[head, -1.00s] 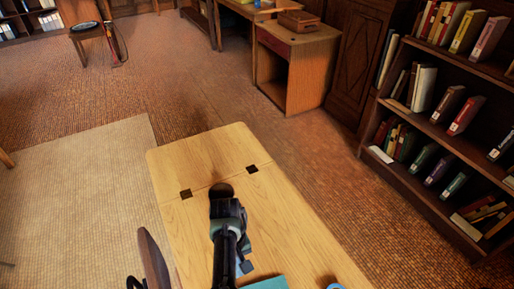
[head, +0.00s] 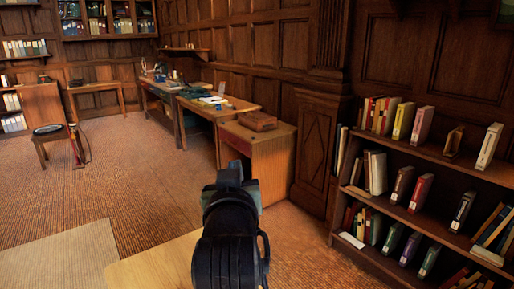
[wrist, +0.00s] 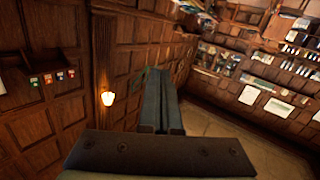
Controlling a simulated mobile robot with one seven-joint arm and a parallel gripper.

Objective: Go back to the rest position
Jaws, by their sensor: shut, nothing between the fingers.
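My gripper (wrist: 160,75) shows in the wrist view with its two long fingers together and nothing between them. In the head view my arm rises from the bottom middle, and my gripper (head: 231,172) is at its far end, raised above the floor and pointing away from me. The arm hides part of the wooden table (head: 150,268) below it. The gripper touches nothing that I can see.
A bookcase (head: 440,150) with several books stands at the right. A wooden cabinet (head: 268,165) with a brown box (head: 257,121) on it stands ahead, beside desks along the wall. A chair (head: 50,133) is at the far left. The floor (head: 120,170) at left is open.

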